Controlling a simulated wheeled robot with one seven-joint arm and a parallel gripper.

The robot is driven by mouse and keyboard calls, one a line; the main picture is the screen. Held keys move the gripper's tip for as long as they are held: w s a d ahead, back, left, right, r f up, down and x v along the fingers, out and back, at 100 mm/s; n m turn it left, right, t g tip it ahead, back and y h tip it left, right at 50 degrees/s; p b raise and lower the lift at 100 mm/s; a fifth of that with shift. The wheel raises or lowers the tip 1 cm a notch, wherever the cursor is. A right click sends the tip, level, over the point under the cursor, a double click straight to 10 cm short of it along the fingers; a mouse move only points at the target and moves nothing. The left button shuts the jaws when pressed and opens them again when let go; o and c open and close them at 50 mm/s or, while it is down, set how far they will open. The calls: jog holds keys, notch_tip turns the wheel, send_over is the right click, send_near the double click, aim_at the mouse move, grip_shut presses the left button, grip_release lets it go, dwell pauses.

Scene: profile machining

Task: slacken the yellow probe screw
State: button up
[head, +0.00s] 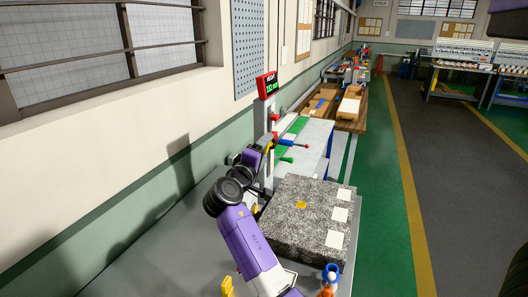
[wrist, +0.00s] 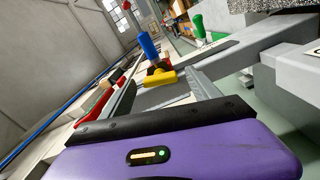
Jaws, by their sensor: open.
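The yellow probe screw (wrist: 161,79) shows in the wrist view as a yellow knob with a red part and an upright blue handle (wrist: 149,45) just behind it. My gripper (wrist: 164,84) is open, and its two grey fingers point toward the yellow knob, which appears between their tips. No contact is visible.
A speckled granite plate (head: 290,230) lies right of the column, with a small yellow block (head: 300,205) and several white cards on it. A wall stands close on the left. An orange-and-blue bottle (head: 329,280) is at the front. The green aisle floor at right is clear.

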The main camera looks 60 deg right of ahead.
jog(key=a+b, duration=0.2)
jog(key=a, duration=0.5)
jog(key=shift+s+a, duration=0.35)
jog(key=shift+a, duration=0.05)
dwell(0.3)
